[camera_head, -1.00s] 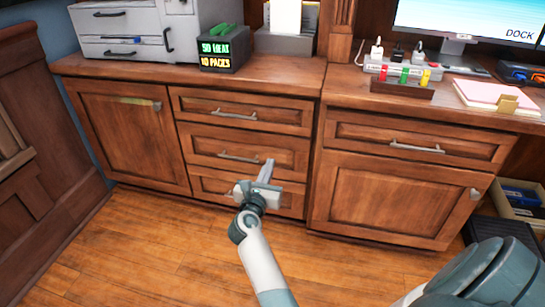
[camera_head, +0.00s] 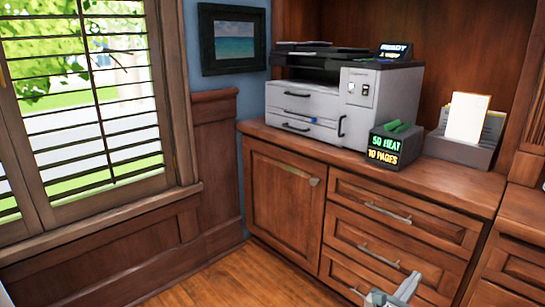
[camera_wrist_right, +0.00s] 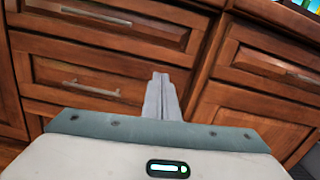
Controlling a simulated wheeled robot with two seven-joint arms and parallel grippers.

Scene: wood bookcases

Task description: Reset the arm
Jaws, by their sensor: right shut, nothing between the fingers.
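My right gripper (camera_head: 400,291) shows at the bottom right of the head view, in front of the lower cabinet drawers. Its fingers are together with nothing between them. In the right wrist view the closed fingers (camera_wrist_right: 161,97) point at the wood drawer fronts, near the upright between two cabinet sections. Whether they touch the cabinet I cannot tell, but no contact shows. Most of the right arm is below the head view's edge. My left gripper is not in view.
The wood cabinet has a door (camera_head: 283,192) and several drawers (camera_head: 385,253), all shut. On top stand a printer (camera_head: 335,100), a black box with lit text (camera_head: 396,147) and a paper holder (camera_head: 462,143). A shuttered window (camera_head: 85,110) is at left. Some wood floor (camera_head: 215,285) is clear.

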